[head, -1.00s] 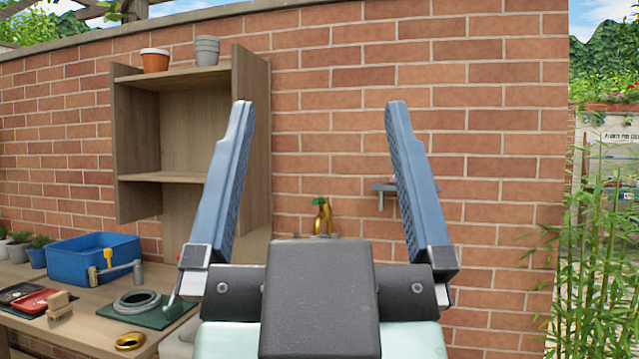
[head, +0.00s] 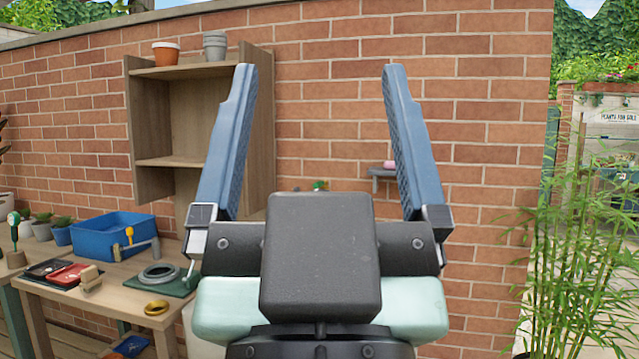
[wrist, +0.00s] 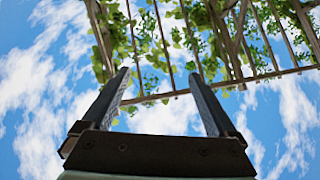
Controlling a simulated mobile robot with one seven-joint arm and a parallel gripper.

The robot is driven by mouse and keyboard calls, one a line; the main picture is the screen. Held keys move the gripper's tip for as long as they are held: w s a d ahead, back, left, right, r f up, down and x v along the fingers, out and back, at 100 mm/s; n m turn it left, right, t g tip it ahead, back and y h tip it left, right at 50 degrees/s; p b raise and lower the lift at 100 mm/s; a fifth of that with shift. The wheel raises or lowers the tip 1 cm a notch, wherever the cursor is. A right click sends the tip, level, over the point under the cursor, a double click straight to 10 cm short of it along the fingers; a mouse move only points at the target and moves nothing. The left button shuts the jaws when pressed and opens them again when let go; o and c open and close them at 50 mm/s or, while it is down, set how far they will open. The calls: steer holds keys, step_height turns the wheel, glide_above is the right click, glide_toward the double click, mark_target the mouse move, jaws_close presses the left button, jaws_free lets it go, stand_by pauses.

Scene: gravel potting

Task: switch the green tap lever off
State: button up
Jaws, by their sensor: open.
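The green tap lever (head: 319,185) shows as a small green spot against the brick wall in the head view, just above the dark body of my gripper. The tap below it is hidden behind my gripper. My gripper (head: 318,75) is open and empty, its two blue fingers pointing up, well apart, in front of the wall. In the wrist view my gripper (wrist: 158,75) points at the sky and a leafy pergola, with nothing between the fingers.
A wooden shelf unit (head: 260,140) with pots on top stands against the wall. A workbench (head: 115,300) at left holds a blue basin (head: 100,240), a coiled hose (head: 160,274) and a brass ring (head: 157,307). Bamboo (head: 585,240) grows at right.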

steer(key=shift+r, duration=0.25)
steer(key=shift+c, duration=1.2)
step_height(320, 180, up, 10)
steer(key=p, duration=1)
steer(key=shift+s+r+p, duration=0.1)
steer(key=shift+r+p, duration=0.05)
steer(key=shift+p, duration=0.2)
jaws_close()
step_height(320, 180, up, 8)
steer(key=p, duration=0.8)
